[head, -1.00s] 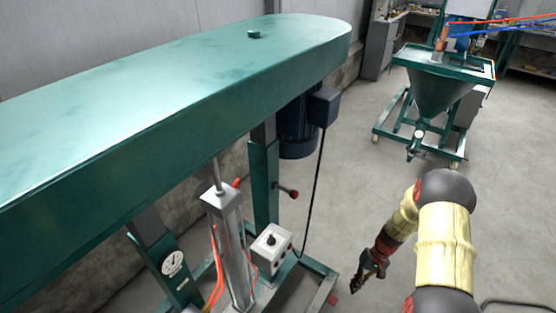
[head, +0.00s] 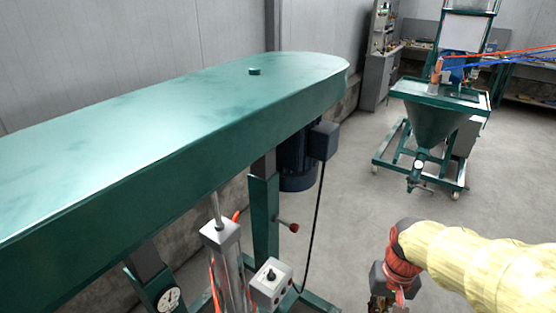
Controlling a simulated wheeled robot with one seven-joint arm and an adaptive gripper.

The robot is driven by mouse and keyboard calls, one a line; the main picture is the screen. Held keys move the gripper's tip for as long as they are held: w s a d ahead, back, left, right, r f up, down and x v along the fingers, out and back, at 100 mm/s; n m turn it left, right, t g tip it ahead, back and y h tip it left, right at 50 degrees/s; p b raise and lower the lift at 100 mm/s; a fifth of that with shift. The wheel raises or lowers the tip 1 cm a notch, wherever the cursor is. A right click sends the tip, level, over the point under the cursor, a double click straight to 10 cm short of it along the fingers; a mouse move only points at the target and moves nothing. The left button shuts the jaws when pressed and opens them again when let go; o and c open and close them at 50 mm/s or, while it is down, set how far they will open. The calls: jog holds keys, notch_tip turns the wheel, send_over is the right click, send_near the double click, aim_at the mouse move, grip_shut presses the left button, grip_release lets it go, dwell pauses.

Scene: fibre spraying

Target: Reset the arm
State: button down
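My arm comes in from the right edge of the head view, with a cream-coloured sleeve and a red and dark wrist. My gripper (head: 381,303) is at the bottom edge of the picture, pointing down and partly cut off. Its fingers are too hidden to tell whether they are open or shut. It is over the bare floor, to the right of the grey control box (head: 270,284) and apart from it.
A large green machine housing (head: 200,150) fills the left, with a dark blue motor (head: 297,168) and a black cable below it. A green wheeled hopper (head: 436,125) stands at the back right. Grey concrete floor (head: 360,200) lies clear between them.

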jog(key=s+a+r+n+t, duration=0.1)
jog(key=s+a+r+t, duration=0.1)
jog(key=r, duration=0.4)
jog(key=s+a+r+n+t, duration=0.1)
jog(key=s+a+r+t, duration=0.1)
jog(key=r, duration=0.5)
jog(key=s+t, duration=0.1)
jog(key=s, duration=0.1)
jog(key=shift+s+a+r+t, duration=0.2)
jog(key=shift+s+r+t, duration=0.1)
jog(key=shift+s, duration=0.1)
